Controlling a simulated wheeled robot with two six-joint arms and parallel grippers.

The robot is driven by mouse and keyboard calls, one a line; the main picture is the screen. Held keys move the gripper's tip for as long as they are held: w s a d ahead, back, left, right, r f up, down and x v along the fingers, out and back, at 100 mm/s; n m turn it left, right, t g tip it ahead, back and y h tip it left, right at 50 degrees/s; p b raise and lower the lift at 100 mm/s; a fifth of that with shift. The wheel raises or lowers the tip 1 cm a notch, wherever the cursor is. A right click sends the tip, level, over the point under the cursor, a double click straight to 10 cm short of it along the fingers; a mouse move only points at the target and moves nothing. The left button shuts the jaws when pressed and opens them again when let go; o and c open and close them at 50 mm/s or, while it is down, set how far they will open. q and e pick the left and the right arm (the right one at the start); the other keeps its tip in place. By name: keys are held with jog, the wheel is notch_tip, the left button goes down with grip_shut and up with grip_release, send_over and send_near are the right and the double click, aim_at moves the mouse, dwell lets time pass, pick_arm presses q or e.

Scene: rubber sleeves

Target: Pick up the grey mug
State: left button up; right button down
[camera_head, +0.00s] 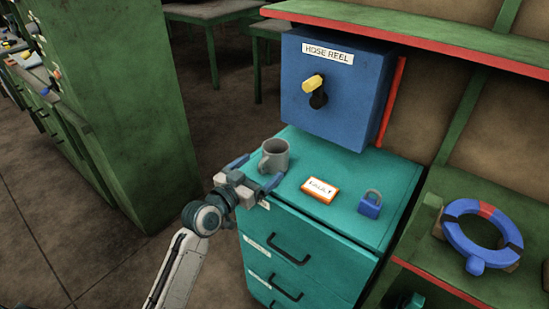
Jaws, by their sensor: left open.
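The grey mug (276,155) stands upright on the left part of the teal cabinet's top (318,163). Its handle points to the left and toward me. My left gripper (256,174) is at the cabinet's front left edge, just in front of the mug. Its two blue-tipped fingers are spread apart, one to the left of the mug and one to its front right. Nothing is held between them. I cannot tell whether a finger touches the mug. My right gripper is not in view.
An orange-edged label block (319,190) and a blue padlock (370,204) lie right of the mug. A blue hose reel box (335,100) hangs behind. A tall green cabinet (120,100) stands left. A blue ring (482,237) sits on the right shelf.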

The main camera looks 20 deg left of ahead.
aim_at(267, 158)
pick_arm(q)
jog(key=shift+w+d, duration=0.15)
jog(key=shift+w, duration=0.25)
jog(key=shift+w+r, duration=0.1)
jog(key=shift+w, duration=0.1)
jog(key=p+x, duration=0.1)
jog(key=x, duration=0.1)
jog(key=p+x, duration=0.1)
jog(key=x, duration=0.1)
jog(key=shift+w+r, duration=0.25)
jog(key=shift+w, duration=0.2)
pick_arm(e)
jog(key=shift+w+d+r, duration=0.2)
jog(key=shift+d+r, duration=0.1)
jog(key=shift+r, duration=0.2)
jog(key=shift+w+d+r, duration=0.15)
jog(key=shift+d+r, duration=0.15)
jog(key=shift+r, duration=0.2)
